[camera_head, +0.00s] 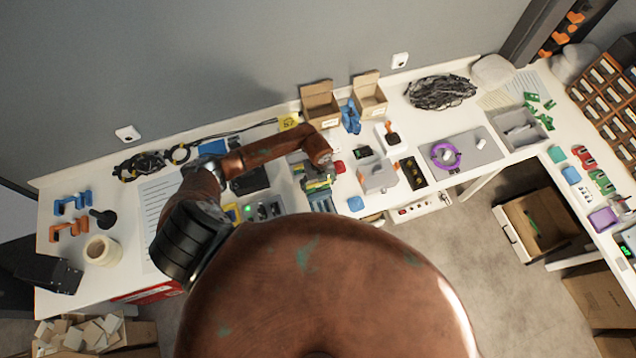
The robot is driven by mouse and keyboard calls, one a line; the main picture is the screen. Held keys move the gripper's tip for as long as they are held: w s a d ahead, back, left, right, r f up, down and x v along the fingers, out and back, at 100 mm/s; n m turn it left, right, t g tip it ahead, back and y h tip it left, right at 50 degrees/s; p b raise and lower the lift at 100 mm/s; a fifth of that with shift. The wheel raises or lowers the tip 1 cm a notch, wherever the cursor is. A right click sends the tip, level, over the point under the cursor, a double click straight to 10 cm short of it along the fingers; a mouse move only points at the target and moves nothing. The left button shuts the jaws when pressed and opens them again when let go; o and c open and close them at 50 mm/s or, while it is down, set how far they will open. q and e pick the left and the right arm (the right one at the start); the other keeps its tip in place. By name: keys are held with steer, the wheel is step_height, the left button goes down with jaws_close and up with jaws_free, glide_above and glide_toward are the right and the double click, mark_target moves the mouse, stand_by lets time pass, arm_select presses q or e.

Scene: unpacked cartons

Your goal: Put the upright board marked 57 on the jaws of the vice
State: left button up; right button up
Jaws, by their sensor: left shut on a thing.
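My left arm comes in from the left over the table and reaches to the middle of the bench. Its gripper (319,168) points down under the wrist, over a cluster of upright green and yellowish boards (318,187). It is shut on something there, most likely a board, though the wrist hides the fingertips. No number 57 is readable on any board. A grey block-shaped device (378,177), possibly the vice, stands just right of the boards; its jaws are not clear. My right gripper is not in view.
Two open cardboard boxes (321,105) stand behind the boards, with blue gloves (350,117) between them. A red object (339,167) lies close right of the gripper. A black tray (411,172) and a grey mat (462,153) with a purple ring are farther right.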

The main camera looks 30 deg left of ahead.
arm_select(q)
steer(key=shift+f, duration=0.15)
steer(key=o, duration=1.2)
steer(key=shift+r, duration=0.35)
step_height(320, 180, up, 10)
steer(key=shift+r+b, duration=0.15)
steer(key=shift+b, duration=1.1)
steer(key=shift+r, duration=0.75)
